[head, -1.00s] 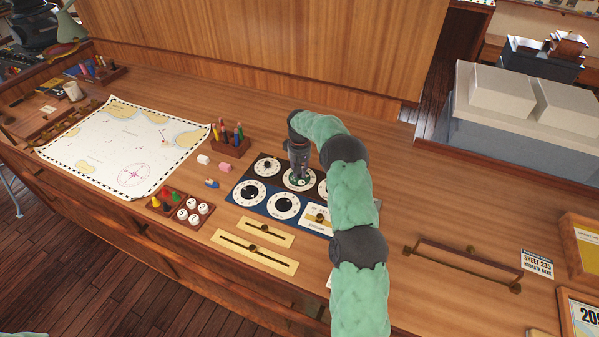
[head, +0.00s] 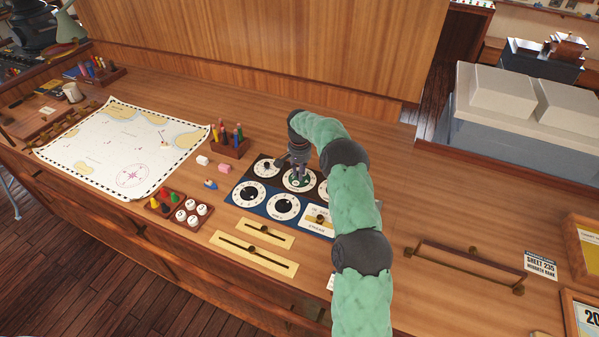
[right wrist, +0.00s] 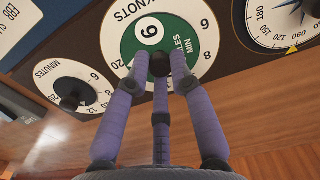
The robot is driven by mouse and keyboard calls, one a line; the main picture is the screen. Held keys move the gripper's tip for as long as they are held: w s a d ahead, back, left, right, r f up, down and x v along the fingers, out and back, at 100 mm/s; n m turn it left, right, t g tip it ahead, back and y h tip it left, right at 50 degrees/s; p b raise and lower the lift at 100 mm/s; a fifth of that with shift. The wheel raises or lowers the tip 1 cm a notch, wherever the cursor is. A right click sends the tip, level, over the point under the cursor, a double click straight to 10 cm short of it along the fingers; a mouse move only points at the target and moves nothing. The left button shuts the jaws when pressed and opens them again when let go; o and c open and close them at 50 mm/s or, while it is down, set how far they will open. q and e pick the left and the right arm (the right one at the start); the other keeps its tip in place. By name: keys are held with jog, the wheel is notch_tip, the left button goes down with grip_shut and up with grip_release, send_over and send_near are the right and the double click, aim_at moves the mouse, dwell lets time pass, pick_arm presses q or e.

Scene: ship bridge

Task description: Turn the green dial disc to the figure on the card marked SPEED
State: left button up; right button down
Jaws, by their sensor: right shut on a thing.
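The green dial disc (right wrist: 184,32) sits inside a white ring with figures, near the word KNOTS. A white round spot on it shows a figure like a 6 or 9; I cannot tell which. My right gripper (right wrist: 160,72) is shut on the dark knob at the disc, its three purple-grey fingers around it. In the head view my right gripper (head: 299,170) comes down from above onto the green disc (head: 291,183) and hides part of it. I cannot make out a card marked SPEED. My left gripper is out of view.
White dials with black knobs (head: 249,194) surround the disc closely; a MINUTES dial (right wrist: 50,88) and a compass-like dial (right wrist: 285,15) flank it in the wrist view. A peg rack (head: 230,148), slider plates (head: 254,257) and a chart (head: 120,150) lie left. A rail handle (head: 465,262) stands right.

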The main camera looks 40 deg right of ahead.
jog(key=shift+m, duration=0.4)
jog(key=c, duration=1.1)
grip_release()
jog(key=shift+r, duration=0.1)
notch_tip(320, 180, up, 12)
jog(key=shift+f, duration=0.1)
